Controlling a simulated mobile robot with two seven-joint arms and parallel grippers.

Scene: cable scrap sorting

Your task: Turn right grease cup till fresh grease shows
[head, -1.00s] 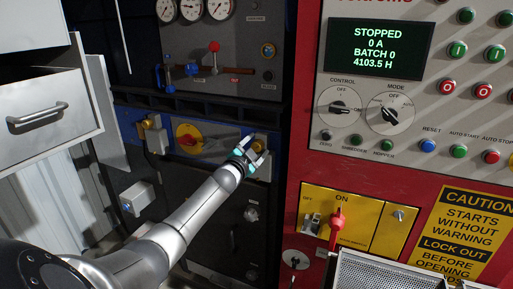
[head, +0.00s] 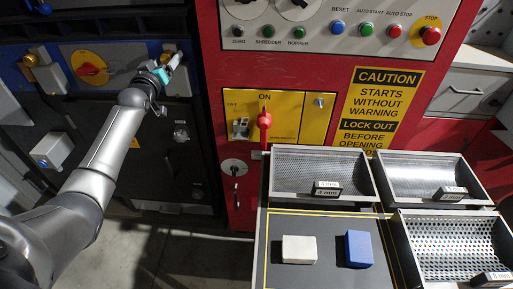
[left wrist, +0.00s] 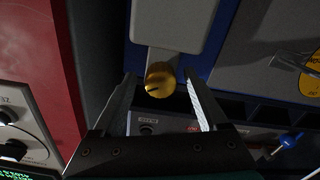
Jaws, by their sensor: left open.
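The right grease cup (left wrist: 160,79) is a yellow, ridged round knob with a dark slot or mark. It sits at the end of a grey block (left wrist: 168,22) in the left wrist view. My left gripper (left wrist: 159,92) is open, with one finger on each side of the cup and visible gaps to both. Whether the fingertips reach around it in depth is unclear. In the head view the left gripper (head: 168,67) is at the blue panel strip and largely hides this cup. No fresh grease can be made out. My right gripper is not in view.
A red cabinet (head: 218,110) stands close on the right. Mesh trays (head: 320,196) and a sorting mat (head: 325,278) lie at lower right.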

